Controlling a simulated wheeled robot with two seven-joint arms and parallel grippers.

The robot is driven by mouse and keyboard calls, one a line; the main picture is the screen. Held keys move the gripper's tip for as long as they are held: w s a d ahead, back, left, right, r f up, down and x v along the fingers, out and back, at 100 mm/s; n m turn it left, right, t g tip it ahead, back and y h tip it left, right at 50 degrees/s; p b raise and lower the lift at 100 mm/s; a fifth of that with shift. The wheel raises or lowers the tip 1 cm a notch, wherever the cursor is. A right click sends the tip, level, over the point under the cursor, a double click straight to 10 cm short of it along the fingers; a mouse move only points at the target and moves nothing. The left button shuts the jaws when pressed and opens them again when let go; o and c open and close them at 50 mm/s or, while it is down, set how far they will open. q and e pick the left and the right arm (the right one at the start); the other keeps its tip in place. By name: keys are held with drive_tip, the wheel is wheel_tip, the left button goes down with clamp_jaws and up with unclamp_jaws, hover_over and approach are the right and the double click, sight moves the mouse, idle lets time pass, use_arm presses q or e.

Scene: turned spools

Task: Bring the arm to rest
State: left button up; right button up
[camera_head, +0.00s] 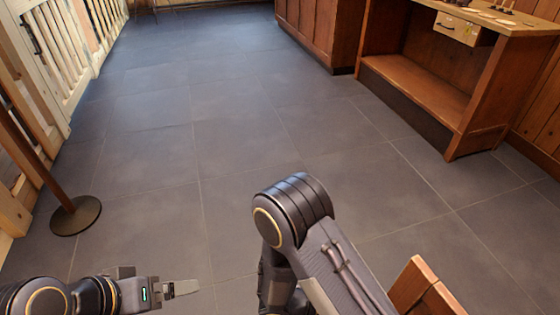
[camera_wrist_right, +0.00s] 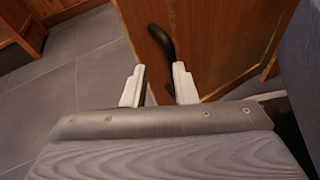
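My right gripper (camera_wrist_right: 158,90) shows in the right wrist view with its two pale fingers apart and nothing between them. Beyond the fingertips is a brown wooden panel (camera_wrist_right: 220,40) with a dark curved handle (camera_wrist_right: 162,42); the gripper does not hold the handle. In the head view my right arm (camera_head: 290,215) is bent at the bottom centre, and its gripper is out of sight. My left gripper (camera_head: 182,289) lies low at the left, pointing right over the floor. It is seen side-on, so its opening cannot be judged. No spool is clearly visible.
A wooden workbench (camera_head: 430,88) with a drawer (camera_head: 458,28) stands at the back right. A wooden edge (camera_head: 425,288) is close beside my right arm. A round stand base (camera_head: 76,215) and pale wooden railings (camera_head: 60,50) are at the left. The tiled floor (camera_head: 200,120) ahead is clear.

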drive_tip(key=s+r+m+t+y+p, duration=0.1)
drive_tip(key=r+m+y+p, duration=0.5)
drive_tip(key=r+p, duration=0.6)
drive_tip(key=s+d+r+m+t+y+p, duration=0.1)
drive_tip(key=r+m+y+p, duration=0.5)
drive_tip(key=r, duration=2.1)
drive_tip(key=s+d+r+m+t+y+p, duration=0.1)
drive_tip(key=r+m+t+y+p, duration=0.3)
drive_tip(key=r+p, duration=1.4)
drive_tip(key=shift+s+r+m+y, duration=0.7)
drive_tip(key=shift+s+m+y, duration=0.2)
drive_tip(key=shift+y, duration=0.3)
drive_tip(key=shift+d, duration=0.1)
